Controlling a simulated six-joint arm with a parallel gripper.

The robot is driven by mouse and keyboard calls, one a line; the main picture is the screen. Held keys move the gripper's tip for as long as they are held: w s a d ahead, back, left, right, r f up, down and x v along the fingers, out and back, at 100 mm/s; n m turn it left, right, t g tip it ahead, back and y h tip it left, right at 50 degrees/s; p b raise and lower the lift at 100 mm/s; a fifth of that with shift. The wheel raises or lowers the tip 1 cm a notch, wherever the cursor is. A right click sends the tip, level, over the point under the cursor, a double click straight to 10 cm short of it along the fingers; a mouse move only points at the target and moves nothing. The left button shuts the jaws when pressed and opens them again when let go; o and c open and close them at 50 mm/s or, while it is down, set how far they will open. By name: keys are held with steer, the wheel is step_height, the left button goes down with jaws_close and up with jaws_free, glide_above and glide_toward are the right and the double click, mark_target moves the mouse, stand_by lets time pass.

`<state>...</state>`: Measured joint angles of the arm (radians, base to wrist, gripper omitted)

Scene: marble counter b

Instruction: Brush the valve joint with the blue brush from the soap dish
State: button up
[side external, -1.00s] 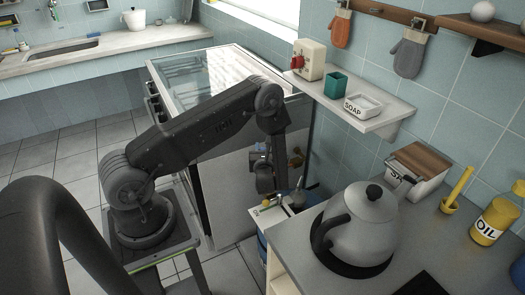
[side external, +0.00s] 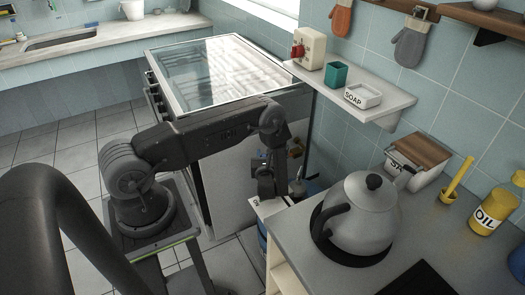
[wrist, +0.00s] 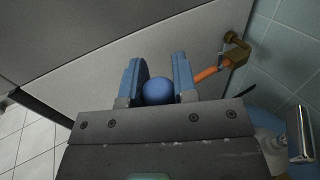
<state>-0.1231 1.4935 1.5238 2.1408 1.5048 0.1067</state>
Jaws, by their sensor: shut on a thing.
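My gripper (wrist: 158,68) is shut on the blue brush (wrist: 158,92); only its rounded blue end shows between the blue fingers in the wrist view. The valve joint (wrist: 234,52) is a brass fitting with an orange hose, low on the wall at upper right of that view. The brush end shows apart from it, to its left in the picture. In the side view my gripper (side external: 266,188) hangs in the gap between stove and counter, and the brush cannot be made out. The white soap dish (side external: 363,95) on the wall shelf looks empty.
The stove (side external: 235,75) stands left of the gap and the grey counter (side external: 440,235) right of it. A kettle (side external: 362,215) stands near the counter's edge. A bottle (wrist: 270,142) and a metal piece (wrist: 300,135) are at lower right in the wrist view.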

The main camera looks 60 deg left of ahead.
steer(key=shift+w+f, duration=0.1)
steer(key=shift+w, duration=2.7)
steer(key=shift+s, duration=3)
step_height(320, 180, up, 8)
